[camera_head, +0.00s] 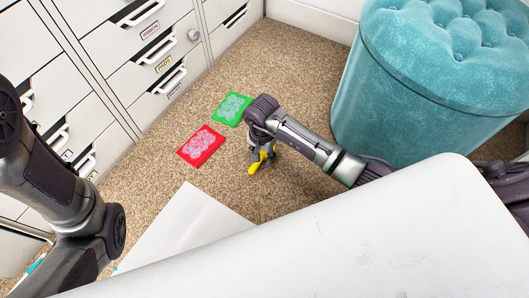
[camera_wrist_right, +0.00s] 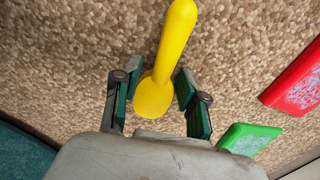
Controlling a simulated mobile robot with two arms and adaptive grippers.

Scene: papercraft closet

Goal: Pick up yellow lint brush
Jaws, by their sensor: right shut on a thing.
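The yellow lint brush (camera_head: 255,167) is at my right gripper (camera_head: 266,153), low over the carpet in the head view. Much of it is hidden there by the gripper. In the right wrist view the yellow lint brush (camera_wrist_right: 175,45) shows its long handle pointing up the picture and its wider rounded end between the green-padded fingers. My right gripper (camera_wrist_right: 158,88) is shut on that wider end. I cannot tell whether the brush touches the carpet. My left arm shows at the left of the head view, but its gripper is out of the picture.
A red packet (camera_head: 201,145) and a green packet (camera_head: 232,109) lie on the carpet beside the right gripper. White drawer cabinets (camera_head: 120,50) stand at the left. A round teal tufted ottoman (camera_head: 420,100) stands at the right. The carpet between cabinets and ottoman is mostly open.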

